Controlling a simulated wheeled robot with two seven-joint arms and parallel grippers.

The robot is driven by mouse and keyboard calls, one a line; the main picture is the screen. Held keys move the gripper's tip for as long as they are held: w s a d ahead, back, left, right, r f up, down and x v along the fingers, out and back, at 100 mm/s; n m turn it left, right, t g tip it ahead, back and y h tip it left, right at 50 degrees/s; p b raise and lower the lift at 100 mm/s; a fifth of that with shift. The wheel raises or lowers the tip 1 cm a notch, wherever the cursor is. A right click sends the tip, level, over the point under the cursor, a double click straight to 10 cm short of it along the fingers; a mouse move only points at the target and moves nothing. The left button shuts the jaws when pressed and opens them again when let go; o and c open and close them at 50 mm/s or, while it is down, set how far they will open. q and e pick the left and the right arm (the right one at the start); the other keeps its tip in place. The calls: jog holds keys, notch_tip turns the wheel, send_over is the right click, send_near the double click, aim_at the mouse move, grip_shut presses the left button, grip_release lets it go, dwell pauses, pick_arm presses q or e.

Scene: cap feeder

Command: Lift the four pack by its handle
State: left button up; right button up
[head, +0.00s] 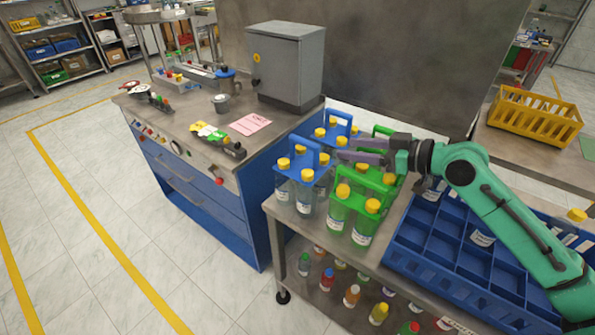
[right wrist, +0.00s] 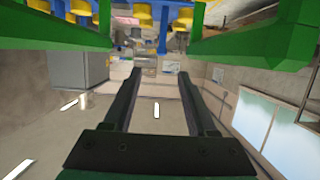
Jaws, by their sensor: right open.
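Several bottle packs with yellow caps stand at the left end of the steel table in the head view. The front green pack (head: 375,183) and front blue pack (head: 307,145) have upright handles. A back blue pack (head: 338,117) and a back green pack (head: 383,132) stand behind them, partly hidden by my right arm. My right gripper (head: 342,148) is open and empty, reaching in from the right between the two green handles. In the right wrist view its fingers (right wrist: 160,72) are apart with nothing between them. Green bars (right wrist: 50,25) show on both sides. My left gripper is out of view.
A blue divided crate (head: 455,260) sits on the steel table (head: 345,250), right of the packs, under my arm. A workbench (head: 185,125) with a grey cabinet (head: 288,62) is at left. A yellow crate (head: 535,115) stands at back right.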

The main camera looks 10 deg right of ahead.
aim_at(310, 141)
jog(key=p+x, duration=0.6)
jog(key=x, duration=0.7)
jog(key=shift+w+a+r, duration=0.1)
jog(key=shift+w+a, duration=0.15)
jog(key=shift+a, duration=0.1)
jog(key=shift+w+a+f, duration=0.1)
jog(key=shift+w+f, duration=0.05)
jog(key=shift+f, duration=0.1)
grip_shut()
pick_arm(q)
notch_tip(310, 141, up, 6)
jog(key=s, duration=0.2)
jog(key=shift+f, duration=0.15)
pick_arm(e)
jog(key=shift+r, duration=0.3)
jog(key=shift+w, duration=0.1)
